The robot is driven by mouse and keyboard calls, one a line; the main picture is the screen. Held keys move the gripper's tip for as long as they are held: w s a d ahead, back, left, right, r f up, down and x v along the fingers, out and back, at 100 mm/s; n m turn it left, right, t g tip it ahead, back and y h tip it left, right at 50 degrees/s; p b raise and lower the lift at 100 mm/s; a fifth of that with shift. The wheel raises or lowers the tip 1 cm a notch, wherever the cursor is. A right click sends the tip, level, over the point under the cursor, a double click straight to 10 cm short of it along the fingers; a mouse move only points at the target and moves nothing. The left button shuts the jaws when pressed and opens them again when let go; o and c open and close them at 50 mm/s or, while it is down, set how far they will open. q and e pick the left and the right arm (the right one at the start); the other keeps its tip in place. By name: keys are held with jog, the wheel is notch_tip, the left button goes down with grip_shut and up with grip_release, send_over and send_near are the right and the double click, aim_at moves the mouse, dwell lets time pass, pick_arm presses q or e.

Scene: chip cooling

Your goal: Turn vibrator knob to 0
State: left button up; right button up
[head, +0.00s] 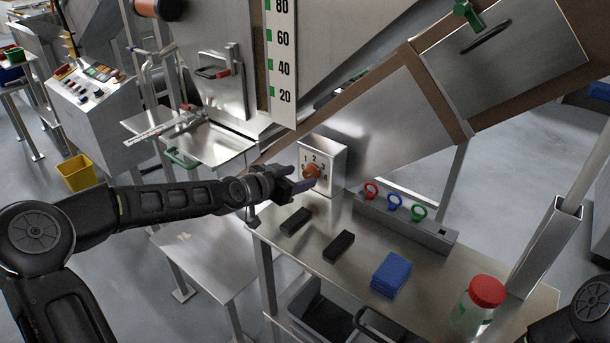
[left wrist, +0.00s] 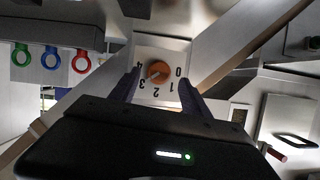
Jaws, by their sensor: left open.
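The orange vibrator knob (head: 312,172) sits on the front of a pale metal box (head: 336,163) with numbers around the knob. In the left wrist view the knob (left wrist: 160,69) shows between the fingers, with the numbers 0 to 4 upside down around it. A pale mark on the knob seems to point toward the 3–4 side; its exact setting is too small to tell. My left gripper (head: 301,179) is open in front of the dial, its fingers on either side of the knob. I cannot tell whether they touch it. My right gripper is out of view.
The metal table (head: 330,215) holds two black blocks (head: 339,246), a blue block stack (head: 391,274) and a red-lidded jar (head: 479,306). A grey holder (head: 400,220) with red, blue and green rings stands right of the dial box. A sloping metal chute (head: 400,110) rises behind.

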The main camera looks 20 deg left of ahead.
aim_at(307, 175)
pick_arm(q)
jog(key=shift+x, duration=1.8)
jog(key=shift+c, duration=0.4)
grip_shut()
